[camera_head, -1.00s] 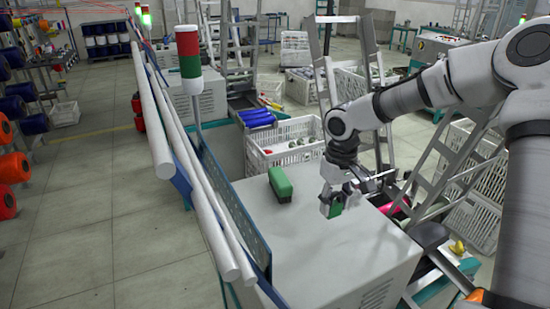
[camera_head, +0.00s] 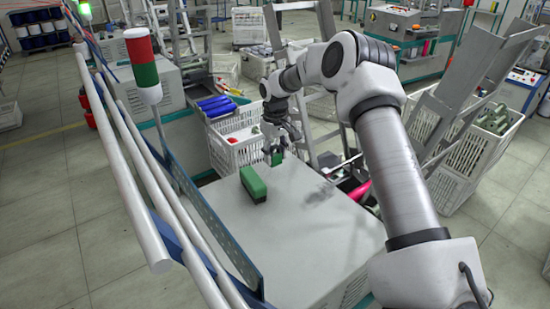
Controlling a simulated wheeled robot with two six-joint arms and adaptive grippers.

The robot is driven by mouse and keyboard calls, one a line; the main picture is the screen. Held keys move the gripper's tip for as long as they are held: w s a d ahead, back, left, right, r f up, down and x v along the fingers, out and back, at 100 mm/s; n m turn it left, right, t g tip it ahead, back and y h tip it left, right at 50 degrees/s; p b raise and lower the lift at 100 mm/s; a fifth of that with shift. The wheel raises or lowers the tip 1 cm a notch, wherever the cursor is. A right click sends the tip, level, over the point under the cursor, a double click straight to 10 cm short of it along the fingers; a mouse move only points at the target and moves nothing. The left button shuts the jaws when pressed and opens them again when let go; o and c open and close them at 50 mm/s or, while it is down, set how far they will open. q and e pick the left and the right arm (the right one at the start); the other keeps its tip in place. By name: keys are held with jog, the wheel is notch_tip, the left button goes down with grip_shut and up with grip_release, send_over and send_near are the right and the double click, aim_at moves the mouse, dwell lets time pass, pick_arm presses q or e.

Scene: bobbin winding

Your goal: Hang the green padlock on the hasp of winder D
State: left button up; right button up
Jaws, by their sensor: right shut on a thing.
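My right gripper (camera_head: 275,153) is shut on the green padlock (camera_head: 276,158), near the far edge of a grey cabinet top (camera_head: 300,225). The padlock is small in the picture, and its shackle is hidden by the fingers. I cannot tell whether the padlock touches the cabinet top. I cannot make out a hasp or a letter marking winder D. My left gripper is not in view.
A green brush-like block (camera_head: 253,184) lies on the cabinet top, left of the gripper. A white crate (camera_head: 236,140) stands behind the cabinet. A red and green signal lamp (camera_head: 143,65) and long white rollers (camera_head: 125,165) line the left side. A ladder leans at the right.

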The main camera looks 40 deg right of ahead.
aim_at(276, 165)
jog(key=shift+s+f+p, duration=0.25)
jog(key=shift+f+p, duration=0.35)
jog(key=shift+f, duration=0.6)
jog(key=shift+w+f, duration=0.2)
jog(key=shift+f, duration=0.25)
jog(key=shift+f, duration=0.1)
jog(key=o, duration=1.2)
jog(key=shift+s, duration=0.1)
